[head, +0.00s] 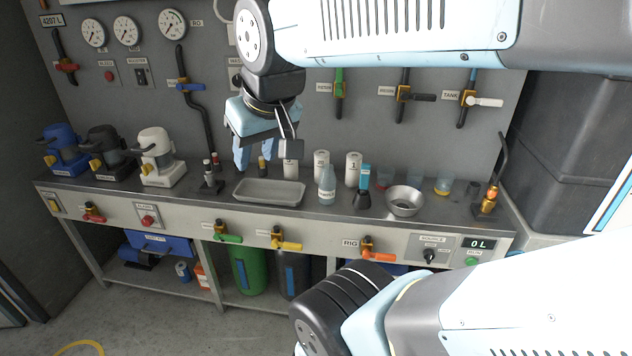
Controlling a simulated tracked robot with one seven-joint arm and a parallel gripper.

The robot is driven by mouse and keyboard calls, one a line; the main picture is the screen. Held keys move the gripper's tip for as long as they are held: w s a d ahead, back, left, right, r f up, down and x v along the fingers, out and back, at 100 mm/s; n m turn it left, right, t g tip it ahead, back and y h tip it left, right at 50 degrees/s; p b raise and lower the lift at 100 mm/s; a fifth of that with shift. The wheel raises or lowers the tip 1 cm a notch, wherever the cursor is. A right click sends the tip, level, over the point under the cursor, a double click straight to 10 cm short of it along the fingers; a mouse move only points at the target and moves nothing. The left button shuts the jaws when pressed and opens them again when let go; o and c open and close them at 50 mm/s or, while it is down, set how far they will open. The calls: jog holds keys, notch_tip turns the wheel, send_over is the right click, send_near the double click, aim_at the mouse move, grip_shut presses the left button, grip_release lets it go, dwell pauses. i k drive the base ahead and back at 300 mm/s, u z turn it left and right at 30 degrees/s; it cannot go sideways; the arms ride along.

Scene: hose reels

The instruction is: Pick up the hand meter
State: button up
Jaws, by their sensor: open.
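My gripper (256,162) points down above the back of the bench, over the far side of the grey tray. Its light blue fingers are apart, and a small dark and yellow item (262,166) shows between or behind them; I cannot tell its depth. A small upright device with a blue top and dark base (363,187) stands on the bench right of the tray; it may be the hand meter, but no label on it is readable. It is well to the right of my gripper.
The grey tray (270,203) lies on the bench (215,206). A pale blue bottle (327,186), white cylinders (353,168) and a metal bowl (404,212) stand close together. Blue, black and white pumps (155,165) are at left. Valves and gauges line the wall (130,90).

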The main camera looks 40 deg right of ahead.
aim_at(365, 171)
jog(key=z, duration=0.55)
jog(key=i, duration=0.1)
jog(key=u, duration=1.6)
jog(key=k, duration=1.4)
jog(key=z, duration=1.95)
jog(key=i, duration=0.5)
